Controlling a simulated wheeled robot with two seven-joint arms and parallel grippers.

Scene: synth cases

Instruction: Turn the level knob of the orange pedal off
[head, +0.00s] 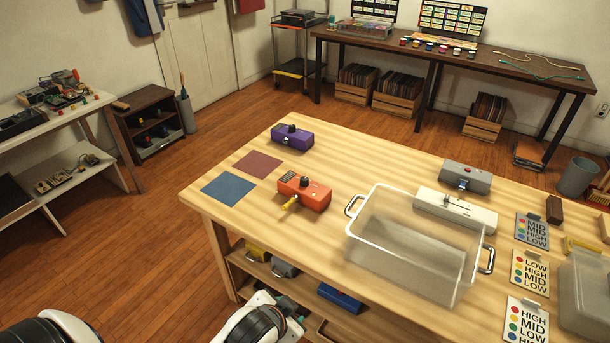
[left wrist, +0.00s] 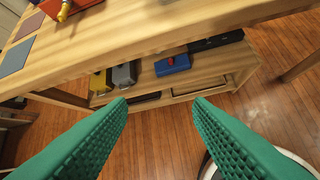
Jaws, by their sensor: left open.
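The orange pedal (head: 312,196) sits on the left part of the wooden workbench, with a dark knob (head: 304,181) on top and a yellow plug (head: 290,203) at its front left. The knob's setting is too small to read. In the left wrist view, part of the pedal (left wrist: 82,4) is cut off at the top edge. My left gripper (left wrist: 160,103) has green ribbed fingers, wide apart and empty. It is in front of the bench, away from the pedal, facing the bench's edge and lower shelf. My right gripper is not in view.
On the workbench (head: 229,218), a purple pedal (head: 292,138) stands behind the orange one, with red (head: 257,164) and blue (head: 228,189) mats to the left. A clear bin (head: 410,255) stands to the right. The lower shelf holds a blue pedal (left wrist: 173,65) and others.

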